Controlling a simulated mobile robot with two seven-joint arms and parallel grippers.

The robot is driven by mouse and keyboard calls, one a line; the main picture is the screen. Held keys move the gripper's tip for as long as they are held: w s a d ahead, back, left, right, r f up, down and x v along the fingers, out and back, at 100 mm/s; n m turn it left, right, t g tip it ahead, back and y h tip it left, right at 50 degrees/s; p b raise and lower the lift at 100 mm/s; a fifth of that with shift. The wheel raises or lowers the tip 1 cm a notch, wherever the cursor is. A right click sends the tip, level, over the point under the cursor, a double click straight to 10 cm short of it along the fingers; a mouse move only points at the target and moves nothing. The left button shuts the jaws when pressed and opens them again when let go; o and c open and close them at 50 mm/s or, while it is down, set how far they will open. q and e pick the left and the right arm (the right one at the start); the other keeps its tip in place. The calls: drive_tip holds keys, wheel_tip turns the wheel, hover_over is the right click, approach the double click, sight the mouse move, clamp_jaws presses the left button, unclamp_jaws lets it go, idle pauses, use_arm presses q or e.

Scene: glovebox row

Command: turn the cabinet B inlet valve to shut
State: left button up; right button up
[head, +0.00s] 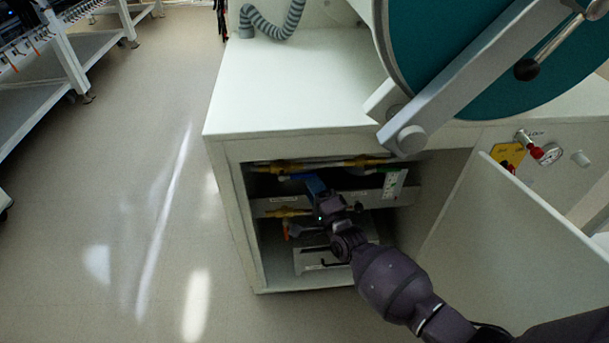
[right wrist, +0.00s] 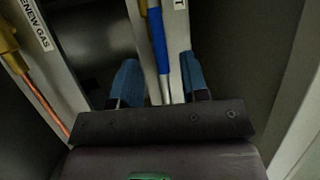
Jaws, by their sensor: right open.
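A blue valve lever (head: 297,177) shows on the upper pipe inside the open cabinet under the workbench. In the right wrist view, the blue lever (right wrist: 158,40) runs between the two blue fingers of my right gripper (right wrist: 160,82). The fingers are apart, with a gap on either side of the lever. In the head view my right gripper (head: 316,187) is inside the cabinet opening, just right of that lever. A label beside the lever is cut off, with only a final "T" readable. My left gripper is not in view.
The cabinet door (head: 520,225) stands open at right. Cabinet walls are close around my gripper.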

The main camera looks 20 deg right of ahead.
sight(306, 175)
drive_tip(key=shift+b+x, duration=0.4)
drive_tip(key=shift+x, duration=2.05)
clamp_jaws()
